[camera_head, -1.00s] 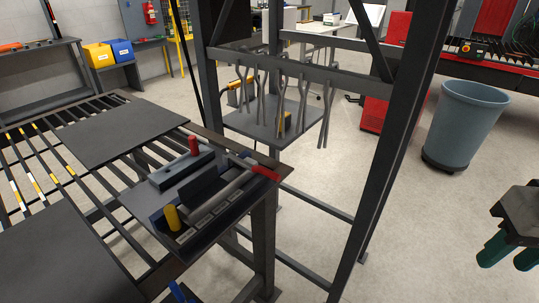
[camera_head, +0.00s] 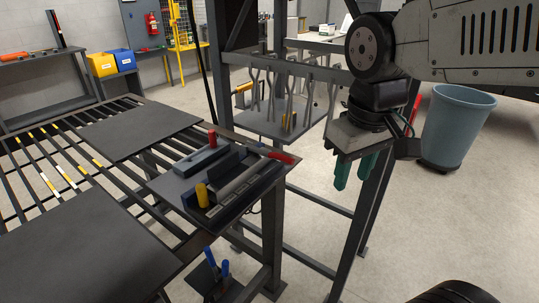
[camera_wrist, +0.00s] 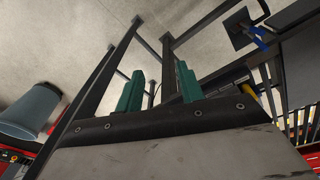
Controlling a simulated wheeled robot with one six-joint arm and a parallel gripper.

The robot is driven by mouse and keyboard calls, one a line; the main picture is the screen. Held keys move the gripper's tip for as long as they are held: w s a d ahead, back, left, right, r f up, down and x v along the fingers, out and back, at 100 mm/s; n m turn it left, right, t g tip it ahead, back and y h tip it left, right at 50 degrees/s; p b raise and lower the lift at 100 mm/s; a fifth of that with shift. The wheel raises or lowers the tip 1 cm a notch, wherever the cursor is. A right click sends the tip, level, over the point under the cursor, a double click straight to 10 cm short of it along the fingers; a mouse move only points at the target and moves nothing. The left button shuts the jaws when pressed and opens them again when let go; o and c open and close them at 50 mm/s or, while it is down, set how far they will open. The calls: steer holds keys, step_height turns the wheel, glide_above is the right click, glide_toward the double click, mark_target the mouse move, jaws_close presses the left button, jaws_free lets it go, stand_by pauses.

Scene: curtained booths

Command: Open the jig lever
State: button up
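The jig (camera_head: 173,188) is a dark grey fixture on the near right corner of the roller table. It carries an upright red peg (camera_head: 213,140), an upright yellow peg (camera_head: 202,195) and a grey round bar (camera_head: 240,180). A red-handled lever (camera_head: 279,156) lies low at its right end, pointing right; its pivot is hard to make out. My gripper (camera_head: 353,172) hangs to the right of the jig, apart from it, with its green fingers down. In the wrist view its two fingers (camera_wrist: 160,88) stand apart with nothing between them.
A dark steel frame with hanging tools (camera_head: 295,95) stands behind the jig and my gripper. Blue-handled pliers (camera_head: 214,268) sit below the table edge. A grey bin (camera_head: 455,125) stands at the right. Dark flat plates (camera_head: 137,130) lie on the rollers.

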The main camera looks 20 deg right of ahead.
steer(key=w+a+n, duration=0.2)
steer(key=w+n, duration=0.1)
steer(key=w, duration=1)
steer(key=n+h, duration=0.1)
steer(key=n, duration=0.2)
glide_toward(284, 157)
steer(key=f, duration=0.2)
steer(key=d+f, duration=0.1)
steer(key=f, duration=0.2)
steer(key=w+f, duration=0.1)
steer(key=f, duration=0.2)
steer(key=shift+d+f, duration=0.1)
steer(key=shift+d, duration=0.1)
jaws_close()
